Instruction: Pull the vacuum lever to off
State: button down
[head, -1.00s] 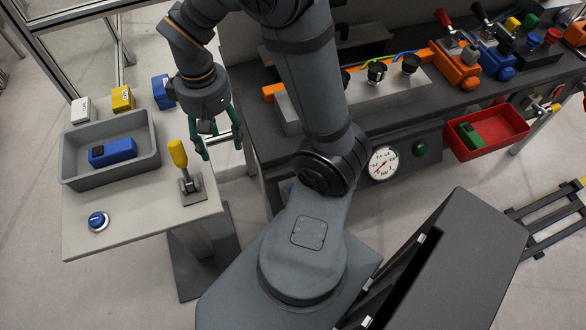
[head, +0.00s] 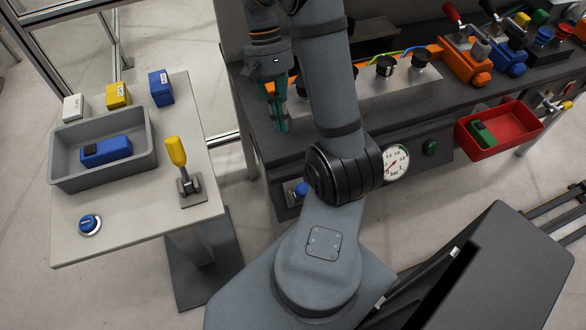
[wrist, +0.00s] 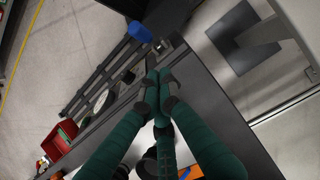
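A lever with a blue knob (head: 301,190) sits on the front of the dark workbench, left of the pressure gauge (head: 395,162), partly hidden behind my arm. In the wrist view its blue handle (wrist: 139,31) sticks out past the bench edge, beyond my fingertips. Another lever, with a yellow grip (head: 176,152), stands on the small side table. I cannot read a label on either. My gripper (head: 280,126) points down beside the bench's left end, above and apart from the blue knob. In the wrist view its green fingers (wrist: 158,78) come together at the tips with nothing between them.
The side table (head: 130,220) holds a grey bin (head: 153,160), a blue round knob (head: 89,224) and several small boxes. A red tray (head: 530,128) hangs at the bench's right. A gap of floor separates table and bench.

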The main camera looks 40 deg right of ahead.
aim_at(301, 192)
jog(key=b+x, duration=0.1)
jog(key=x, duration=0.8)
jog(key=shift+s+b, duration=0.1)
jog(key=shift+b, duration=0.3)
jog(key=shift+s+a+f, duration=0.3)
jog(key=shift+s+f, duration=0.05)
jog(key=shift+s, duration=0.25)
jog(key=shift+s+a+f, duration=0.25)
jog(key=shift+s+f, duration=0.15)
jog(key=shift+s, duration=0.2)
jog(key=shift+s+a+f, duration=0.3)
jog(key=shift+s+f, duration=0.05)
jog(key=shift+s, duration=0.25)
jog(key=shift+d, duration=0.1)
